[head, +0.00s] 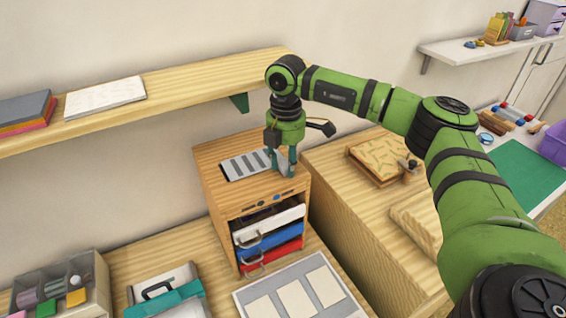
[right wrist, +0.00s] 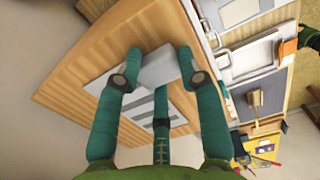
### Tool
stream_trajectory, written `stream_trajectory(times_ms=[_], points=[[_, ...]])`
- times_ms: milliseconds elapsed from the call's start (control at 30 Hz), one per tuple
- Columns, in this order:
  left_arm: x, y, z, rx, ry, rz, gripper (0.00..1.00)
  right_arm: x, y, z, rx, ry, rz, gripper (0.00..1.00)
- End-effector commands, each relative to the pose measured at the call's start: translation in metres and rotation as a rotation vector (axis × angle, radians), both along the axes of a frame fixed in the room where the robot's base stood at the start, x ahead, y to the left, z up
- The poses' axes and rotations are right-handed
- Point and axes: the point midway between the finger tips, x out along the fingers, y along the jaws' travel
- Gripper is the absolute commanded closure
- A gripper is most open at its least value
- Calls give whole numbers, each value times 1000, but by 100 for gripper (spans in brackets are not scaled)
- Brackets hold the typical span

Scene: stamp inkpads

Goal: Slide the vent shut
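The vent (head: 243,165) is a grey plate with several dark slots on top of a small wooden cabinet (head: 213,160). It also shows in the right wrist view (right wrist: 140,108). A plain light grey piece (right wrist: 160,68) stands at its right end. My right gripper (head: 281,160) is down over this end, its teal fingers pointing at the cabinet top. In the right wrist view, two fingers (right wrist: 158,58) lie on either side of the grey piece and a third is below it. Whether they press on it is unclear.
White, blue (head: 268,240) and red drawers fill the cabinet's front. A wooden shelf (head: 190,92) runs behind it. A wooden box (head: 385,160) stands on the surface to the right. A sorting tray (head: 100,285) and a teal case (head: 170,298) are at the lower left.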

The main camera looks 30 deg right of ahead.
Motion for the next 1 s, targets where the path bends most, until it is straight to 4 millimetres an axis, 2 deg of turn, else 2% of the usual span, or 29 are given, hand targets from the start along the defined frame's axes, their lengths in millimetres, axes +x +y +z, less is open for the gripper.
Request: stream_trajectory(times_ms=[33,67,467,567,800,1000], points=[[0,0,0,0,0,0,60,3,-3,3,-3,-11,-8,38],[0,0,0,0,0,0,60,2,-3,3,-4,-11,-8,33],[2,4,0,5,-3,-1,60,1,-1,7,-1,-4,-3,33],[2,3,0,4,-3,-1,60,2,-1,20,0,-6,-3,33],[2,2,0,2,-4,-1,60,2,-2,71,1,-7,-5,33],[2,1,0,1,-3,-1,60,2,-3,105,0,-6,-5,33]])
